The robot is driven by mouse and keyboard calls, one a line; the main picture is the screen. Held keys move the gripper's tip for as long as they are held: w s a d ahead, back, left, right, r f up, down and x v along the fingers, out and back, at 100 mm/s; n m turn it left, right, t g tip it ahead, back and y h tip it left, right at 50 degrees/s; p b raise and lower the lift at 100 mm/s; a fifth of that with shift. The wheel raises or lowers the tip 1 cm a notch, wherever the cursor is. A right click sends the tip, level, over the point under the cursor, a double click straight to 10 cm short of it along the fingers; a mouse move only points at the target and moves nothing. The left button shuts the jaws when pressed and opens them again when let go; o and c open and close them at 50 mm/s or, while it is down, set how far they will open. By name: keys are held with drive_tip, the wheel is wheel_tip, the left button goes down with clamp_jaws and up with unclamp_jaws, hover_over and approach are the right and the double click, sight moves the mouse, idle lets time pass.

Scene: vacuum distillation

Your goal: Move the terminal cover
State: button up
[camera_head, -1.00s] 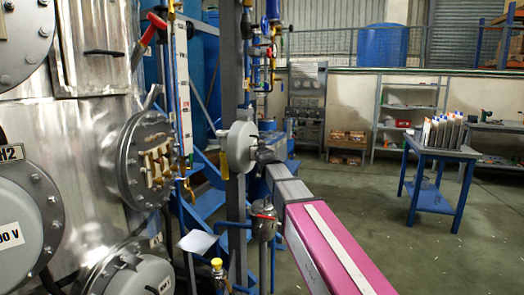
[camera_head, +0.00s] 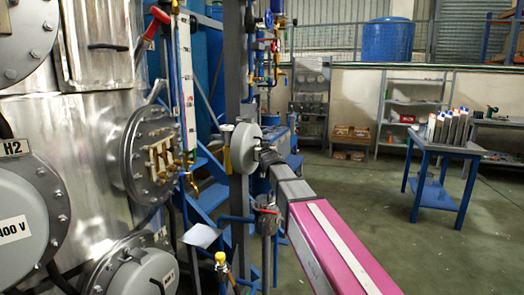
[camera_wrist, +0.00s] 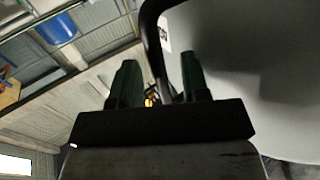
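The terminal cover (camera_head: 245,148) is a pale grey round disc. In the head view it stands on edge in the air at the end of my arm, clear of the steel vessel. My gripper (camera_head: 266,157) is on its right side. In the wrist view the cover (camera_wrist: 235,70) fills the right, and its dark curved handle runs between the two green fingers of my gripper (camera_wrist: 158,62). The fingers appear shut on the handle; the exact contact is hidden. An uncovered round flange (camera_head: 153,157) with brass-coloured terminals faces right on the vessel.
The steel vessel (camera_head: 95,120) with other grey covers fills the left. A grey post (camera_head: 237,70) and pipes with valves (camera_head: 268,215) stand close around the held cover. A blue table (camera_head: 440,150) with upright items stands at the right. Open floor (camera_head: 385,225) lies between.

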drive_tip(key=v, duration=1.1)
drive_tip(key=s+d+f+m+g+h, duration=0.1)
drive_tip(key=s+d+f+g, duration=0.2)
drive_tip(key=f, duration=0.5)
drive_tip(key=s+d+f+g+h, duration=0.1)
drive_tip(key=d+f+g+h, duration=0.1)
drive_tip(key=d+f, duration=0.45)
drive_tip(key=s+d+f+m+g+h, duration=0.1)
drive_tip(key=s+d+f+g, duration=0.15)
drive_tip(key=f, duration=0.75)
drive_tip(key=s+d+f+g, duration=0.4)
drive_tip(key=s+f+g, duration=0.1)
drive_tip(key=s+f, duration=0.3)
drive_tip(key=s+d+f+g, duration=0.4)
drive_tip(key=s+f+g, duration=0.1)
drive_tip(key=s+f, duration=0.3)
drive_tip(key=shift+s+d+f+m, duration=0.4)
drive_tip(key=shift+f, duration=0.3)
